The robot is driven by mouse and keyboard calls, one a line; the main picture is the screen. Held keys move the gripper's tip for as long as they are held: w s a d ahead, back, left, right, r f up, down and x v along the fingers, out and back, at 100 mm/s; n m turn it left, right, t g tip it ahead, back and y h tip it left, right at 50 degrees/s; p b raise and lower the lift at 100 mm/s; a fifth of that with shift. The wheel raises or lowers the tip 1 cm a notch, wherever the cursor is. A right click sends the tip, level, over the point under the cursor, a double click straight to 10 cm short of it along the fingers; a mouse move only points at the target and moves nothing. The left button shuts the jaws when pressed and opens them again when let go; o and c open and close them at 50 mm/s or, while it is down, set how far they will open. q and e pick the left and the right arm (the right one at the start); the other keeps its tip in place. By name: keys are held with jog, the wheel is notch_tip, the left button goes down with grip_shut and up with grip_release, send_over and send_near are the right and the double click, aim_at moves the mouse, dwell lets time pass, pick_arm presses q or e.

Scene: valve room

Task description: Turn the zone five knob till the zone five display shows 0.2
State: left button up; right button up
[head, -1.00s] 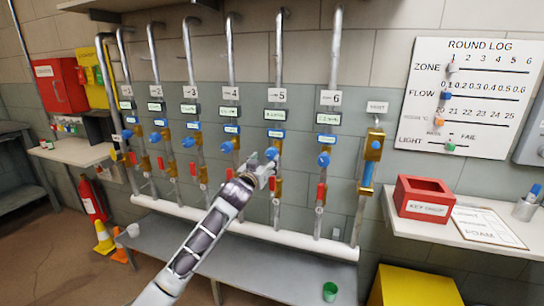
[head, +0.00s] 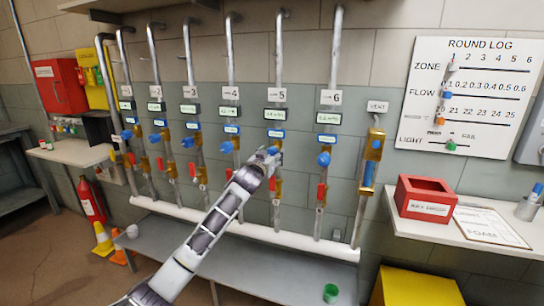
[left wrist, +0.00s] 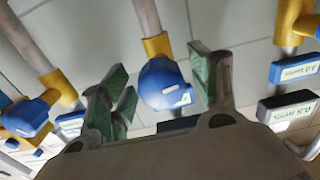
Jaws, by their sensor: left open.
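The zone five knob (head: 273,151) is blue and sits on the brass valve of the fifth pipe, partly hidden by my left gripper (head: 268,160). In the left wrist view a blue knob (left wrist: 165,84) with a pale label lies between the spread green-padded fingers of my left gripper (left wrist: 160,88). A gap shows on the left side of the knob; the right finger is closer. I cannot tell whether it touches. The zone five display (head: 276,115) is above the knob, below the 5 sign; its digits are too small to read. My right gripper is not in view.
The zone four knob (head: 226,147) and zone six knob (head: 323,159) flank the valve. A red lever (head: 273,184) hangs below it. A white pipe (head: 240,227) runs along the bottom. A shelf with a red box (head: 424,198) stands at right.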

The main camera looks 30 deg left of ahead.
pick_arm(q)
jog(key=shift+w+a, duration=0.15)
jog(key=shift+w, duration=0.25)
jog(key=c, duration=1)
